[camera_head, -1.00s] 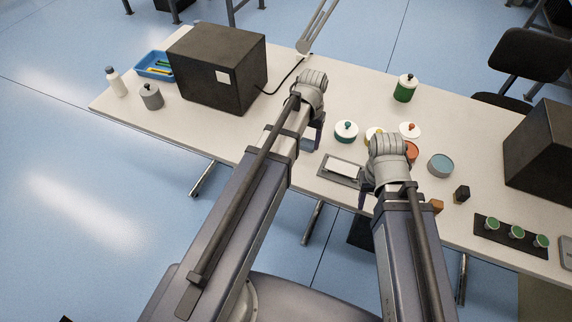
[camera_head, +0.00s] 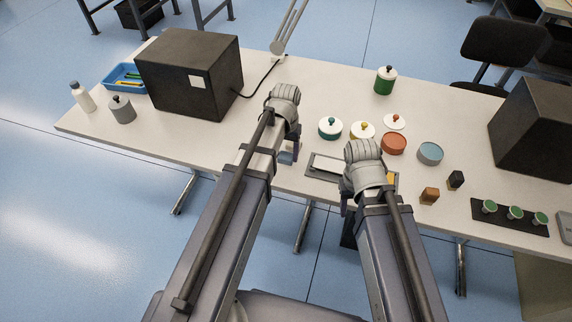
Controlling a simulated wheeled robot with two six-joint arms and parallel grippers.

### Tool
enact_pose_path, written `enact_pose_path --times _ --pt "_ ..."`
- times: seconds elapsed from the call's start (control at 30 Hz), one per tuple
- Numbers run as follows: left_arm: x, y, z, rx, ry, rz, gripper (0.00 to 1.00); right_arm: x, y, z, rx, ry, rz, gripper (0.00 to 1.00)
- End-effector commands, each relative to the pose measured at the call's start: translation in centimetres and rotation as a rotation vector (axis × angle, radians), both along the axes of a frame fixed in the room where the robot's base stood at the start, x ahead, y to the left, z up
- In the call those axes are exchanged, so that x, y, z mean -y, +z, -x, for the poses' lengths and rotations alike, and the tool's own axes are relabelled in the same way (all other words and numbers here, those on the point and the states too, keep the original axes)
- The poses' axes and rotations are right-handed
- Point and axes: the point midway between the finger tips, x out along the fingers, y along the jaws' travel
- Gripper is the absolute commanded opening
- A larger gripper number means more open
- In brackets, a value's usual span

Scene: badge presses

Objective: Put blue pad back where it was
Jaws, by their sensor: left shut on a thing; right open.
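A round tin with a dull blue top (camera_head: 430,153), which looks like the blue pad, stands uncovered on the table to the right of an open orange-red tin (camera_head: 393,143). No gripper touches it. My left gripper (camera_head: 289,152) is low over the table's front part, left of a grey tray (camera_head: 313,172). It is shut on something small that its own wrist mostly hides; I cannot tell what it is. My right gripper (camera_head: 346,205) is open at the tray's front edge, apart from the blue-topped tin. Its fingers are largely hidden behind its wrist.
White-lidded tins with teal (camera_head: 330,130) and yellow (camera_head: 361,130) knobs stand behind the tray. A loose orange-knobbed lid (camera_head: 395,122) lies behind the red tin. Dark boxes (camera_head: 190,75) stand at both sides.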

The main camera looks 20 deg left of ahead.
Motion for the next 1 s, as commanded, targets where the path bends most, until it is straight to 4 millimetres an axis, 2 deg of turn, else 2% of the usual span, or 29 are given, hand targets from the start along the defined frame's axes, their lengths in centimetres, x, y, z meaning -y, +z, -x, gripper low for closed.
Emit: enact_pose_path --times 0.17,0.4,0.87,0.9,1.0 --pt "0.0 -0.8 0.0 0.0 0.0 0.0 0.16 0.0 -0.8 0.0 0.0 0.0 0.0 0.5" --pt "0.0 -3.7 0.0 0.0 0.0 0.0 0.16 0.0 -3.7 0.0 0.0 0.0 0.0 0.5" --pt "0.0 -4.1 0.0 0.0 0.0 0.0 0.16 0.0 -4.1 0.0 0.0 0.001 0.0 0.5" --pt "0.0 -3.9 0.0 0.0 0.0 0.0 0.64 0.0 -3.9 0.0 0.0 0.001 0.0 0.5" --pt "0.0 -3.9 0.0 0.0 0.0 0.0 0.76 0.0 -3.9 0.0 0.0 0.001 0.0 0.5"
